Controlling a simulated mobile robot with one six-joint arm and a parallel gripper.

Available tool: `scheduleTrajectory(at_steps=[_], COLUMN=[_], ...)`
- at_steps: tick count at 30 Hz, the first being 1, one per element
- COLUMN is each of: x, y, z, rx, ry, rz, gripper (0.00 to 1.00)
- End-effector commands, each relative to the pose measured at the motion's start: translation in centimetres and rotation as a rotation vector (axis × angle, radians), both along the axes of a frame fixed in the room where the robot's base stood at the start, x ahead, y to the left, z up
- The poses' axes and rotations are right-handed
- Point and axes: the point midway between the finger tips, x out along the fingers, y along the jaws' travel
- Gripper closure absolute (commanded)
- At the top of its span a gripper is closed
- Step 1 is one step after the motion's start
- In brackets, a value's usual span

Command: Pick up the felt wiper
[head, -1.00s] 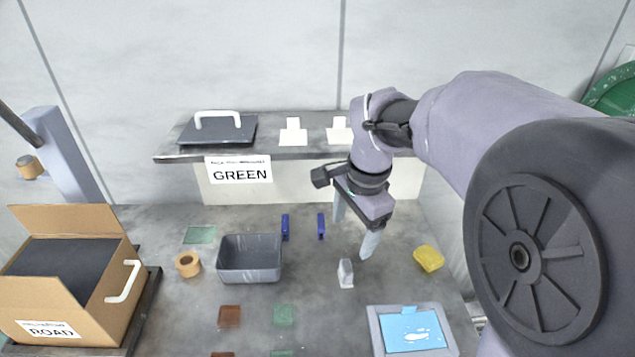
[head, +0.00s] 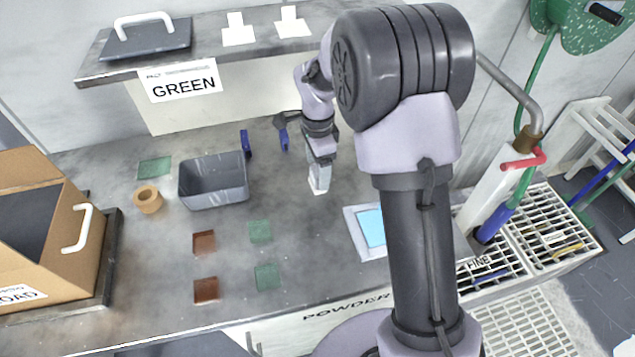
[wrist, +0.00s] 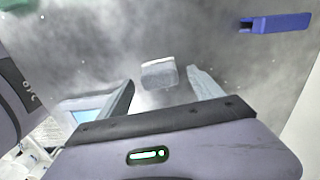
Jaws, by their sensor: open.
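The felt wiper, a small block with a pale top and grey side, stands on the grey bench. In the wrist view the wiper (wrist: 158,74) shows between and just beyond my fingertips, with a gap on each side. In the head view only the pale lower part of the wiper (head: 319,189) shows, under my gripper (head: 319,174), which points down at it. My gripper is open and holds nothing; it also shows in the wrist view (wrist: 161,82). Whether the fingertips reach down beside the wiper, I cannot tell.
A grey bin (head: 214,182), a tan ring (head: 147,199) and blue clips (head: 284,139) are to the left. A pale tray with a blue sheet (head: 370,228) is close on the right. A shelf (head: 110,72) runs behind. Bare bench lies in front.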

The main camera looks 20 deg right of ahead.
Motion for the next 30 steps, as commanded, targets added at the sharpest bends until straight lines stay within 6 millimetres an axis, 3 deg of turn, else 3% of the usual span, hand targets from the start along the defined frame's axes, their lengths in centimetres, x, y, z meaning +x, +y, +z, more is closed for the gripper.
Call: scheduleTrajectory(at_steps=[1, 3, 9, 20, 30], x=[-0.2, -0.2, -0.1, -0.1, -0.1], y=[0.1, 0.1, 0.1, 0.1, 0.1], z=[-1.8, -2.9, -2.8, -2.8, -1.8], rx=[0.000, 0.000, 0.000, 0.001, 0.000], ry=[0.004, 0.003, 0.001, 0.001, 0.000], rz=[0.000, 0.000, 0.000, 0.001, 0.001], gripper=[0.24, 0.24, 0.24, 0.90, 0.90])
